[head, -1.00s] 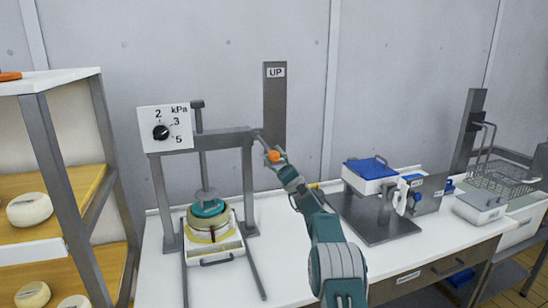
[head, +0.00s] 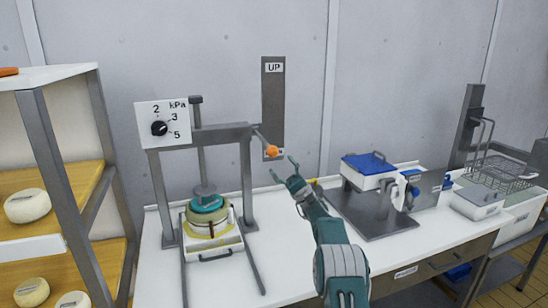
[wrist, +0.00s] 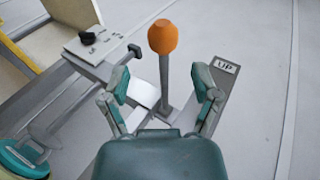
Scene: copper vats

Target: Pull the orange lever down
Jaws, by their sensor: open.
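The orange lever (head: 272,151) has an orange knob on a grey rod, at the right end of the press frame, in front of the grey UP post. In the head view the rod slopes down to the right from the frame's top bar. My gripper (head: 284,170) is just below and right of the knob, open and empty. In the wrist view the lever's orange knob (wrist: 163,37) stands ahead, beyond the open fingers of my gripper (wrist: 161,88), with the rod running down between them. The fingers do not appear to touch the knob or rod.
The press frame (head: 221,134) with a kPa dial (head: 160,127) stands left of the lever. A cheese mould (head: 208,221) sits under it. A blue-lidded device (head: 370,167) and a wire basket (head: 500,175) stand to the right. The table front is clear.

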